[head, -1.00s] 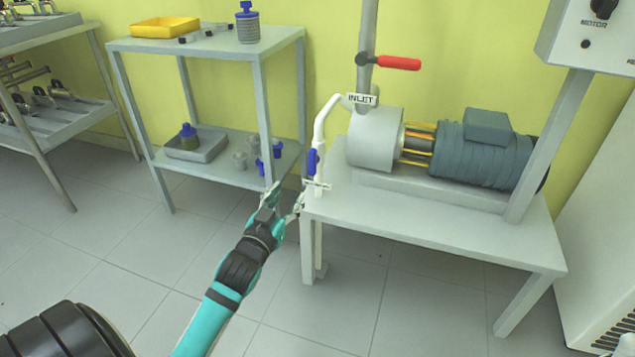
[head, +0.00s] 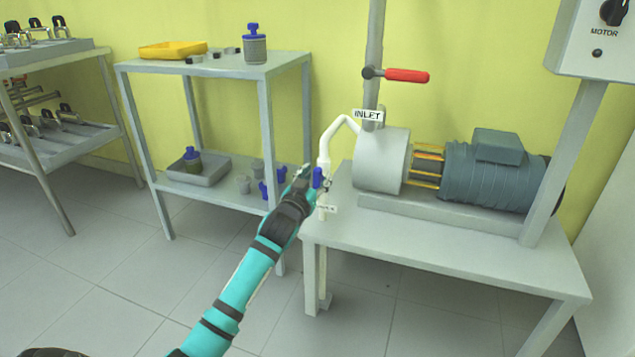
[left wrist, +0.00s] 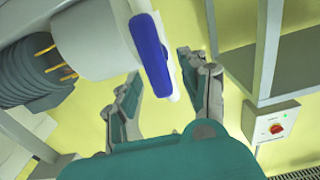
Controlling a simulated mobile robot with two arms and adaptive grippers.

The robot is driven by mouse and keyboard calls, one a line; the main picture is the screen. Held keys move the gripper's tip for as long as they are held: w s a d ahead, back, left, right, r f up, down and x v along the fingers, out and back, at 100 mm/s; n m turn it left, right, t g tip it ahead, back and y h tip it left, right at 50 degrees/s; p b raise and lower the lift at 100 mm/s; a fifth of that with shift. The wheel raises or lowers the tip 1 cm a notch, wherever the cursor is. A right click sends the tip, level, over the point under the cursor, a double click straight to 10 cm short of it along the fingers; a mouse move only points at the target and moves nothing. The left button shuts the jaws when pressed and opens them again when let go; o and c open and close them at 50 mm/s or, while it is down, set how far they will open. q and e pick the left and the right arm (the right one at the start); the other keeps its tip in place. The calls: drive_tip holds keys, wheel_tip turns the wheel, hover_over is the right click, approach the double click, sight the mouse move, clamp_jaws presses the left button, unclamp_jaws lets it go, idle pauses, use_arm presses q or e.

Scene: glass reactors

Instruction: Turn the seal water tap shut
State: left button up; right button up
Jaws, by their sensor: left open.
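The seal water tap has a blue handle (head: 318,178) on a thin white pipe (head: 325,150) beside the pump, at the left end of the pump bench. The handle looks lengthwise along the pipe. My left gripper (head: 313,182) is at the tap, its arm coming up from below. In the left wrist view the blue handle (left wrist: 150,50) lies between the two open fingers of my left gripper (left wrist: 158,85). Neither finger clearly touches it, and the left finger (left wrist: 124,100) seems a little farther off. My right gripper is out of view.
The pump (head: 382,160) and motor (head: 490,175) stand on the bench (head: 450,250). A red-handled valve (head: 405,75) is on the upright pipe above. A grey shelf (head: 285,68) with bottles stands close on the left. A small white tag (head: 328,209) hangs below the tap.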

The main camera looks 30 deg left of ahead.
use_arm(q)
drive_tip(key=shift+w+a, duration=0.15)
drive_tip(key=shift+w, duration=0.5)
clamp_jaws()
